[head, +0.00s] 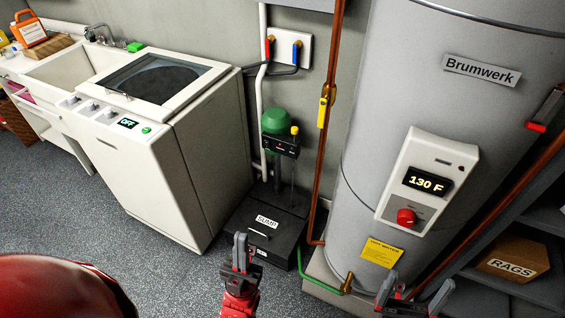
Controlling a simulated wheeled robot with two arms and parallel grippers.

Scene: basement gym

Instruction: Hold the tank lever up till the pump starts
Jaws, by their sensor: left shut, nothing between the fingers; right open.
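A grey tank (400,110) labelled Brumwerk fills the right side. A red-tipped lever (540,118) is on its upper right side; which lever is the task's, I cannot tell for certain. My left gripper (240,243) is shut and empty, in front of the sump box in the picture. My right gripper (415,287) is open and empty, low before the tank's base, apart from the red-tipped lever.
A control panel (428,185) on the tank reads 130 F above a red knob. A copper pipe (330,130) with a yellow-handled valve runs left of the tank. A washer (155,130) reading OFF stands left. A shelf with a RAGS box (512,262) is at right.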

